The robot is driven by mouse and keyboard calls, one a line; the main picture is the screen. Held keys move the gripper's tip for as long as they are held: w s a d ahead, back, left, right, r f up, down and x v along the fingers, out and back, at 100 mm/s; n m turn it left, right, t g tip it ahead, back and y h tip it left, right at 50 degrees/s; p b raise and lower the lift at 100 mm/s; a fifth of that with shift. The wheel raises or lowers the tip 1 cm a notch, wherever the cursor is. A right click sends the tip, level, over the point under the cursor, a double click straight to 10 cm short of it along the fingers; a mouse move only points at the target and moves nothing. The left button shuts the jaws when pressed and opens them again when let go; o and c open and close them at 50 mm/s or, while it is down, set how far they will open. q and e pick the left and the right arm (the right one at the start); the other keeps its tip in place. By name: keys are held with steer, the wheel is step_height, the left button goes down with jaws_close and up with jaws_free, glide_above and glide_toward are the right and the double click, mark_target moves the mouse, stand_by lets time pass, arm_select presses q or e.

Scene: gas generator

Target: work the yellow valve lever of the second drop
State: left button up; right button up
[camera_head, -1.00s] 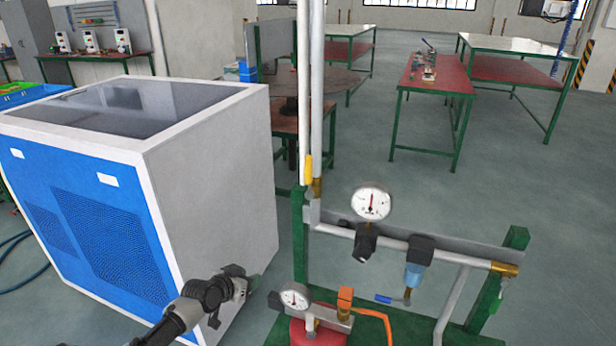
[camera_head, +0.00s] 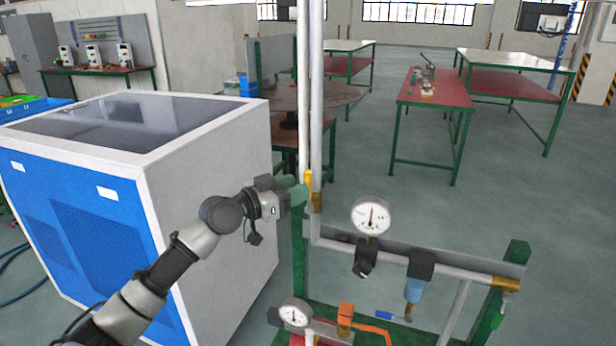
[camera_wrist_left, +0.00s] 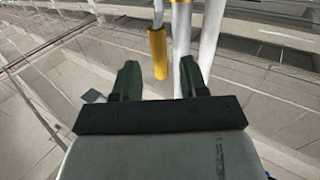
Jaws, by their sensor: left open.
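The yellow valve lever (camera_head: 308,182) hangs on a white vertical pipe left of the upper gauge. In the left wrist view the lever (camera_wrist_left: 158,52) points down, its lower end between my two green fingers and touching neither that I can see. My left gripper (camera_head: 300,190) is open at the lever, reaching in from the left, and its fingers partly cover the pipe. The fingers also show in the left wrist view (camera_wrist_left: 159,68), spread to either side. How deep the lever lies between them is hard to tell. My right gripper is not in view.
A lower gauge (camera_head: 295,312) stands below. A blue-and-white cabinet (camera_head: 213,180) is left, under my arm. Green frame posts (camera_head: 511,262) stand close by.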

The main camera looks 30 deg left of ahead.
arm_select(q)
steer(key=shift+p+x, duration=0.5)
steer(key=shift+x, duration=1.55)
steer(key=shift+c, duration=0.2)
jaws_close()
